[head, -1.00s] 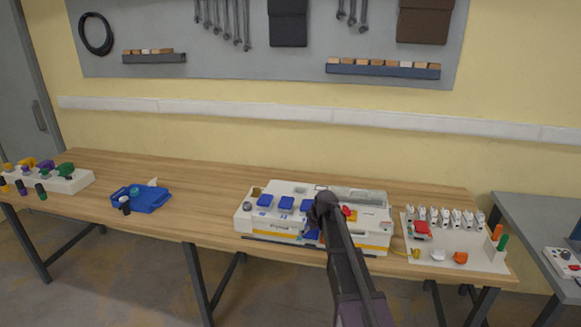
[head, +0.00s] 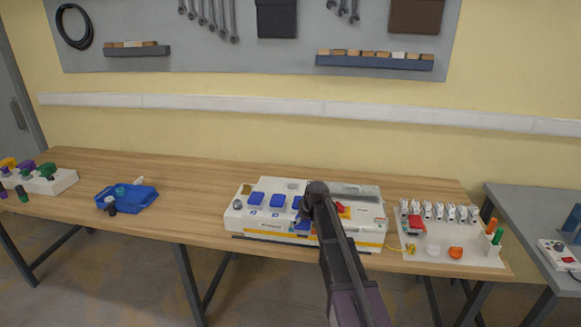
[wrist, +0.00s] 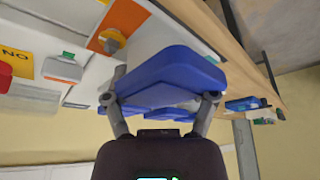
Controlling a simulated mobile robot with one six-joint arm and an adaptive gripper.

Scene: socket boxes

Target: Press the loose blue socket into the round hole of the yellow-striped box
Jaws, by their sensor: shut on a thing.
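The yellow-striped box (head: 372,245) is a wide white housing on the wooden bench, with blue covered sockets on its left part. My gripper (head: 318,190) is over the middle of this box. In the wrist view my gripper (wrist: 160,106) is shut on the blue socket (wrist: 170,75), one finger at each side. A bit of blue (head: 302,224) shows beside my arm in the head view, which looks like the held socket. I cannot tell whether it touches the box. The round hole is not visible; my arm and the socket hide part of the box.
A blue tray (head: 140,200) with small parts stands to the left. A white panel (head: 408,256) with several switches and a red block stands close at the right. A white block with coloured knobs (head: 60,183) is far left. Bare bench lies between tray and box.

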